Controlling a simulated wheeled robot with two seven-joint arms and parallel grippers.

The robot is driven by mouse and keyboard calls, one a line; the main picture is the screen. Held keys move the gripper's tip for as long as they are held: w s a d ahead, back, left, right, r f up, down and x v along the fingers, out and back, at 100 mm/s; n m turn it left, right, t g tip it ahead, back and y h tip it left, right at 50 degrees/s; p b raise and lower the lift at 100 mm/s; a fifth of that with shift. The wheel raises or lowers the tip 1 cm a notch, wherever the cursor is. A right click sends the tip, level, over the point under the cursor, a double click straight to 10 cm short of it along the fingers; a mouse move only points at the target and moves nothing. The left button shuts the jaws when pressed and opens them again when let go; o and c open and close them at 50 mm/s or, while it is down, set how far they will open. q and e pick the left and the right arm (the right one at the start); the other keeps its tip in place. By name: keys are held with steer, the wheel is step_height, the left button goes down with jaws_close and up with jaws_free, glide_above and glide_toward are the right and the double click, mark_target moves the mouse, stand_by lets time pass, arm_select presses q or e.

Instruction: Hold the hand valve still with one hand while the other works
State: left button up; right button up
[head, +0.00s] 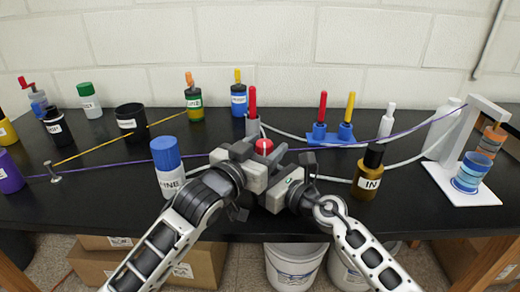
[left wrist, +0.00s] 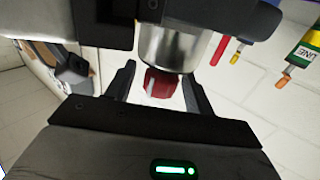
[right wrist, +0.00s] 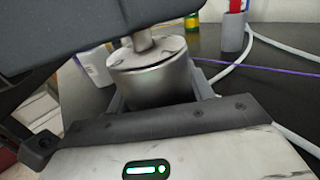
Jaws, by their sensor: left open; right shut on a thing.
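The hand valve shows in the head view only as a red knob (head: 264,146) between my two grippers; its body is hidden there. In the left wrist view the red knob (left wrist: 160,84) sits on a silver cylindrical body (left wrist: 172,48). My left gripper (left wrist: 160,88) is open, with one finger on each side of the red knob and visible gaps. My right gripper (right wrist: 158,98) is shut on the silver valve body (right wrist: 152,78), which also shows in the right wrist view.
A blue-capped white bottle (head: 168,168) stands left of my grippers and a dark bottle (head: 369,172) right of them. A grey holder with a red handle (head: 252,104) stands just behind. Pale hoses and a purple cord (head: 400,135) cross the black bench (head: 100,190).

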arm_select(q)
steer(key=v, duration=1.2)
arm_select(e)
steer(key=o, duration=1.1)
